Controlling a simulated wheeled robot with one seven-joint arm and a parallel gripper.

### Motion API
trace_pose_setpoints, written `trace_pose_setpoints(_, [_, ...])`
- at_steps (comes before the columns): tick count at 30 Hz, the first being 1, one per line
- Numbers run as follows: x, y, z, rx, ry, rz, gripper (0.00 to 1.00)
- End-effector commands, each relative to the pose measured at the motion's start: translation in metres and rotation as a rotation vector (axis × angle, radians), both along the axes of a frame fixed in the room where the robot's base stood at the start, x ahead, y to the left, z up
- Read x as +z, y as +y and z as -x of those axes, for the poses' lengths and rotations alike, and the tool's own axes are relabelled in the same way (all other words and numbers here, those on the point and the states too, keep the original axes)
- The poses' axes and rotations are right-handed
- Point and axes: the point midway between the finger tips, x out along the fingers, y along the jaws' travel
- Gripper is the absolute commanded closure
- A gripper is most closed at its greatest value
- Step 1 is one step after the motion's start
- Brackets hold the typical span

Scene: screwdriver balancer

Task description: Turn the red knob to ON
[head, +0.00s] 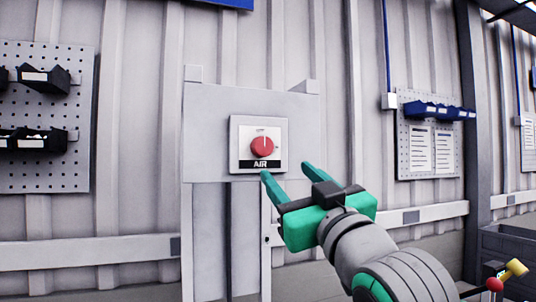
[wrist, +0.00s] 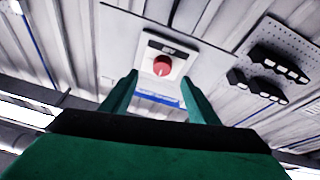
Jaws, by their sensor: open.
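The red knob (head: 262,147) is round with a pale pointer line that points straight up in the head view. It sits on a white plate (head: 238,153) with a black strip reading AIR, fixed to a grey panel (head: 205,110). In the wrist view the knob (wrist: 162,66) shows upside down, beyond and between the fingers. My green gripper (head: 287,178) is open and empty, below and slightly right of the knob. Its two fingers (wrist: 160,98) are spread apart and do not appear to touch the knob. The small print around the knob is too small to read.
A pegboard with dark bins (head: 42,80) hangs at the left. A board with papers and blue bins (head: 440,112) hangs at the right. A horizontal rail (head: 100,252) runs along the wall. The space around the knob plate looks clear.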

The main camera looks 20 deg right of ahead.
Motion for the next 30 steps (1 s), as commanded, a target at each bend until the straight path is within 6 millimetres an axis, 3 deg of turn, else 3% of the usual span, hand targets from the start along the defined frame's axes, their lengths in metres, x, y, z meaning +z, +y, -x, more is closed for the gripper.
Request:
trace_pose_setpoints(5, [0.009,0.009,-0.004,0.011,0.001,0.011,0.45])
trace_pose_setpoints(14, [0.026,0.019,-0.05,0.022,0.001,0.01,0.45])
trace_pose_setpoints(22, [0.042,0.011,-0.085,0.007,0.001,0.009,0.45])
trace_pose_setpoints(30, [0.047,0.009,-0.097,0.003,-0.001,0.01,0.45])
